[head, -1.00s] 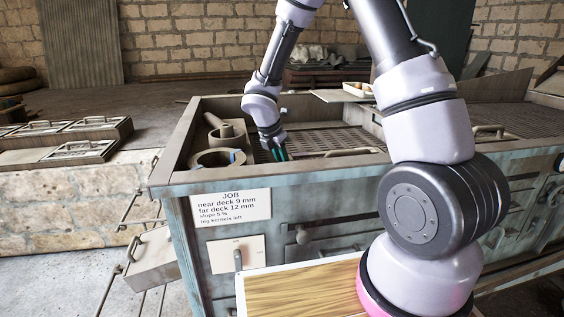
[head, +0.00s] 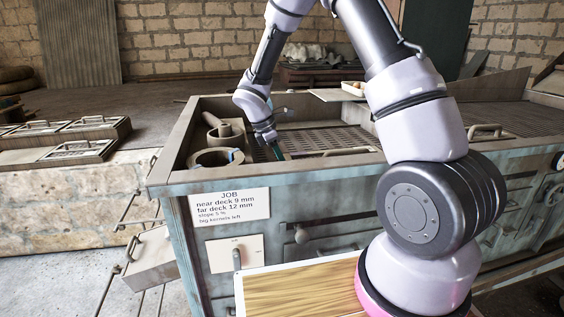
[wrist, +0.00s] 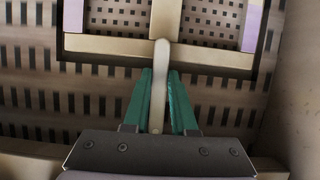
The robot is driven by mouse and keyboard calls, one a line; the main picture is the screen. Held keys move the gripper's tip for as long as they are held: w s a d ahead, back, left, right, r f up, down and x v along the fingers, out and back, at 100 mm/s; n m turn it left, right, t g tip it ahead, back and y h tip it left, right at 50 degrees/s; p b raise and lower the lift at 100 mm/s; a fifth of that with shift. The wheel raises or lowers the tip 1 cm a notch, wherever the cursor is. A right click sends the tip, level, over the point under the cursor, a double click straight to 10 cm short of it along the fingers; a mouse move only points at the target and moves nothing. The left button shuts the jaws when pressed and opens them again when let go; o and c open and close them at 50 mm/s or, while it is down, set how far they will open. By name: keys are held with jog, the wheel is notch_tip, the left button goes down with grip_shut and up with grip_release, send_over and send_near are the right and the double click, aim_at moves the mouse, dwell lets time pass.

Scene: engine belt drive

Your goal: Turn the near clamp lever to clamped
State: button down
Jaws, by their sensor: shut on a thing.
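My gripper (head: 277,150) reaches down inside the machine's open box, over the perforated deck near its front wall. In the wrist view its two green fingers (wrist: 161,98) stand on either side of a pale, narrow lever (wrist: 161,62) and are shut on it. The lever points straight up the wrist picture, and its rounded end overlaps the tan frame bar (wrist: 105,45). I take this to be the near clamp lever. In the head view the lever is too small and too covered to make out.
A ring-shaped part (head: 213,158) and a cup-like part (head: 222,133) lie left of my gripper in the box. The box's front wall (head: 330,175) is close by. A job card (head: 229,205) and a small switch plate (head: 236,253) are on the front.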

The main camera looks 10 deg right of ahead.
dwell(0.4)
jog(key=c, duration=0.7)
grip_release()
jog(key=v, duration=1)
jog(key=shift+a+r, duration=0.1)
jog(key=shift+r, duration=0.3)
jog(key=s+d+r+m+t+y, duration=0.1)
jog(key=s+d+r+m+y, duration=0.1)
jog(key=s+d+r+m, duration=0.4)
jog(key=s+d+r+m+t+y, duration=0.1)
jog(key=s+d+r+m+y, duration=0.1)
jog(key=s+r+m, duration=0.45)
jog(key=s+d+r+m+t+y, duration=0.1)
jog(key=s+r+m, duration=0.1)
jog(key=s+m, duration=0.1)
jog(key=s+d+r+m+t, duration=0.1)
jog(key=s+r+m+t, duration=0.1)
jog(key=s+r+m, duration=0.1)
jog(key=s+d+r+m+t+y, duration=0.1)
jog(key=s+r+m+t, duration=0.1)
jog(key=s+m, duration=0.2)
jog(key=shift+s+d+r+y, duration=0.2)
jog(key=shift+s+d+y, duration=0.15)
jog(key=shift+s, duration=0.3)
